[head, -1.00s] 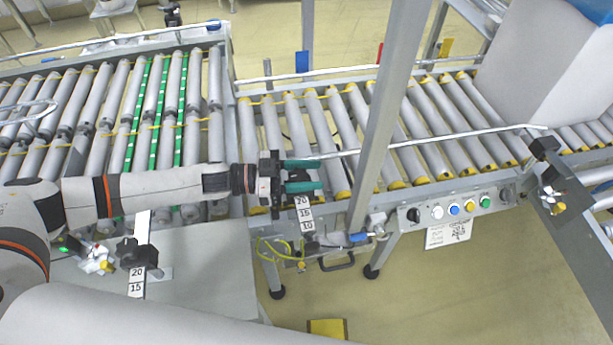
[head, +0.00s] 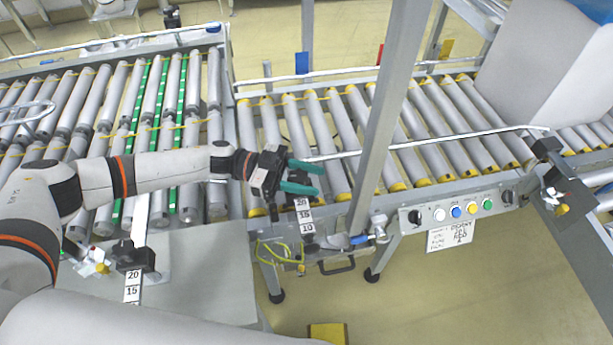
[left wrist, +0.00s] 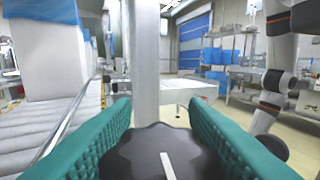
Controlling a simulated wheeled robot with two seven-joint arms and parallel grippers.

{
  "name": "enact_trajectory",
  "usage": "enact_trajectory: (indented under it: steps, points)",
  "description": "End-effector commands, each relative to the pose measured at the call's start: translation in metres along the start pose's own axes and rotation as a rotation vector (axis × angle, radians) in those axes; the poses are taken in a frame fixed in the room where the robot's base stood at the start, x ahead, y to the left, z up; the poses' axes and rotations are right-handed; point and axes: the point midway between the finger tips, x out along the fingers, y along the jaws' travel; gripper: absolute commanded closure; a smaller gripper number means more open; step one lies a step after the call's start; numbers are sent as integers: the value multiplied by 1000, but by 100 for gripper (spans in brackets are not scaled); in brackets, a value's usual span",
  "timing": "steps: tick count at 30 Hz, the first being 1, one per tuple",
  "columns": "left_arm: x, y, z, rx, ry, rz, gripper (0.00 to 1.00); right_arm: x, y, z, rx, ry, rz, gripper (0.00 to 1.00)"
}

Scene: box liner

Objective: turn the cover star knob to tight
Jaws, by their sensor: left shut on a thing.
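The black star knob (left wrist: 160,152), with a white pointer line on top, fills the bottom middle of the left wrist view. The line points up the picture, leaning slightly left. My left gripper (left wrist: 163,135) has its green finger pads on both sides of the knob and is shut on it. In the head view my left gripper (head: 302,178) is at the near rail of the middle conveyor, above a scale strip (head: 305,217) marked 20, 15, 10. The knob is hard to make out there, among the fingers. My right gripper is out of view.
An upright grey post (head: 385,120) stands right of the gripper. A button panel (head: 455,210) is on the conveyor's near side. A guide rail (head: 430,140) crosses the rollers. A large pale box (head: 545,65) sits at upper right. Open floor lies in front.

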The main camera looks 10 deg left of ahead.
Motion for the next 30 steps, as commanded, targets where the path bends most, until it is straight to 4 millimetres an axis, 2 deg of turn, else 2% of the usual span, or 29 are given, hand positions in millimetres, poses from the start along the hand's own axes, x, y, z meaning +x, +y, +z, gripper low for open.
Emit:
enact_trajectory:
  steps: [3, 4, 7, 8, 17, 20, 30]
  points:
    - [1, 1, 3, 3, -5, 1, 82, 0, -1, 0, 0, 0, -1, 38]
    - [1, 1, 3, 3, -5, 1, 56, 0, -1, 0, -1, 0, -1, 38]
    - [1, 1, 3, 2, -4, 1, 40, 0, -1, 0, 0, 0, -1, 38]
    - [1, 1, 2, 2, -4, 1, 38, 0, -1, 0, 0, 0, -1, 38]
    - [-2, 1, 1, 1, -1, 3, 38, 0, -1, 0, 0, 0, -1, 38]
    - [-13, 1, 0, 1, 0, 4, 38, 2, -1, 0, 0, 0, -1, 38]
    - [-66, 1, 0, 1, -1, 3, 38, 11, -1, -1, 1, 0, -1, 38]
